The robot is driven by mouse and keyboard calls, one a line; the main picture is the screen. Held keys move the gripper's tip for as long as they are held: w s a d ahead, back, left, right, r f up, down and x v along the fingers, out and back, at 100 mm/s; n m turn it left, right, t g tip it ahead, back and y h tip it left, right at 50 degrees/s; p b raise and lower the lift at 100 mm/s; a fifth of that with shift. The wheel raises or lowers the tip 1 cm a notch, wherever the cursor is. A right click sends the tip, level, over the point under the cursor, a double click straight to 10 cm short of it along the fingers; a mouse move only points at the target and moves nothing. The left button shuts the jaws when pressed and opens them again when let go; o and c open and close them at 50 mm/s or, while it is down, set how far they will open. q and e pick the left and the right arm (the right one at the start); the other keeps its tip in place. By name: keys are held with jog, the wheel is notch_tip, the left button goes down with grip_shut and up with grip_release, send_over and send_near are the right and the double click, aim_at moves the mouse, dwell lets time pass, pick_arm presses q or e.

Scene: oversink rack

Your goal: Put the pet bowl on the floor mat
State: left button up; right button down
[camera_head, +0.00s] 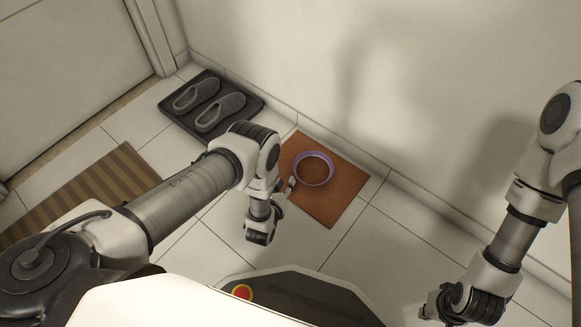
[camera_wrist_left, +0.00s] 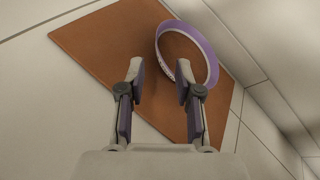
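The pet bowl (camera_head: 331,172) is a round, purple-rimmed bowl with a pale side. It appears to rest on the orange-brown floor mat (camera_head: 326,209), inside its edges. In the left wrist view the bowl (camera_wrist_left: 205,48) is beyond the fingertips on the right, over the mat (camera_wrist_left: 93,42). My left gripper (camera_head: 290,185) is at the bowl's left side. In its wrist view (camera_wrist_left: 160,70) the two fingers are apart, with the right fingertip overlapping the near rim; contact is unclear. My right gripper (camera_head: 428,306) hangs at lower right, its fingers too small to judge.
A black tray (camera_head: 247,103) with two grey shoes (camera_head: 220,111) lies by the wall, left of the mat. A brown striped rug (camera_head: 85,192) lies further left. The wall runs close behind the orange mat. Tiled floor right of the mat is clear.

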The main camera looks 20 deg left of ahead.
pick_arm(q)
jog(key=shift+v, duration=0.85)
jog(key=shift+s+a+n, duration=0.1)
jog(key=shift+a+n, duration=0.05)
jog(key=shift+n, duration=0.15)
jog(key=n+g, duration=0.1)
jog(key=s+a+n+g, duration=0.1)
jog(key=n, duration=0.1)
jog(key=s+a+n, duration=0.1)
jog(key=n, duration=0.1)
jog(key=shift+s+a+r+g, duration=0.1)
jog(key=shift+r+g, duration=0.05)
jog(key=shift+g, duration=0.25)
jog(key=s+a+r+n+g, duration=0.2)
jog(key=s+r+n+g, duration=0.4)
jog(key=s+n, duration=0.6)
jog(key=s+a+r+n+g, duration=0.2)
jog(key=s+r+n+g, duration=0.4)
jog(key=s+n, duration=0.65)
notch_tip(320, 180, up, 44)
jog(key=p, duration=4.3)
jog(key=shift+w+t, duration=0.4)
jog(key=shift+w, duration=0.1)
jog(key=shift+d+f, duration=0.1)
jog(key=shift+f, duration=0.1)
